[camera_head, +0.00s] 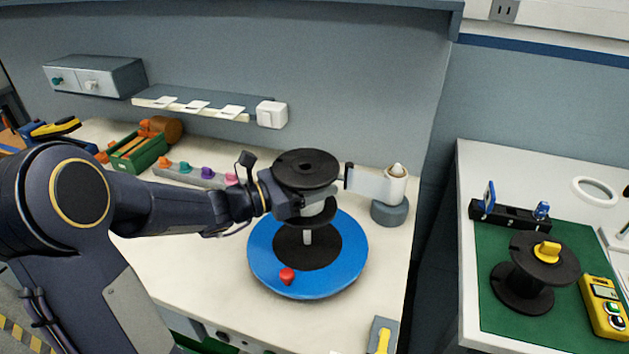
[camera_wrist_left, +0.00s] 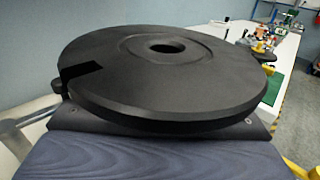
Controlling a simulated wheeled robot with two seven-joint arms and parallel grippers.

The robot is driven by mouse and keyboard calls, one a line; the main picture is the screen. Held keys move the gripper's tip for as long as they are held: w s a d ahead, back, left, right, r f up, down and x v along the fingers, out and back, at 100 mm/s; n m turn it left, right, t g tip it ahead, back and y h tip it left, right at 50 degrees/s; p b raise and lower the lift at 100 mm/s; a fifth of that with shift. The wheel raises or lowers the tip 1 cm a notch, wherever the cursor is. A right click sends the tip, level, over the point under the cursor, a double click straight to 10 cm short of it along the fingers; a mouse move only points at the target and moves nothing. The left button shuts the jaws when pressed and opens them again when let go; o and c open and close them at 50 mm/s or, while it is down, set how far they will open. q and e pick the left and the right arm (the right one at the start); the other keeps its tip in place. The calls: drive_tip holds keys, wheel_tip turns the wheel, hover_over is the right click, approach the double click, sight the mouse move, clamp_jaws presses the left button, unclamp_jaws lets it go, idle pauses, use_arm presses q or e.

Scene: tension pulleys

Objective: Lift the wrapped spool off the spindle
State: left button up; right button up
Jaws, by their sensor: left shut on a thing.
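The black spool (camera_head: 306,167) has a wide top flange with a centre hole and a lower flange; a little white wrap shows between them. My left gripper (camera_head: 298,203) is shut on it from the left, between the flanges. The spool is above the blue turntable (camera_head: 262,262), with a gap below its lower flange. The pale spindle (camera_head: 308,237) stands on the turntable's black centre; its top is hidden behind the spool. In the left wrist view the spool's notched top flange (camera_wrist_left: 165,75) fills the middle and hides the fingertips. My right gripper is out of view.
A white strip (camera_head: 365,183) and white roll on a grey round base (camera_head: 390,211) stand close right of the spool. A red knob (camera_head: 287,276) sits on the turntable.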

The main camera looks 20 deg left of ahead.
sight(314, 163)
use_arm(q)
drive_tip(key=shift+r+p, duration=0.9)
drive_tip(key=shift+r, duration=0.55)
drive_tip(key=shift+r+p, duration=1.55)
drive_tip(key=shift+r, duration=0.5)
drive_tip(key=shift+f, duration=0.1)
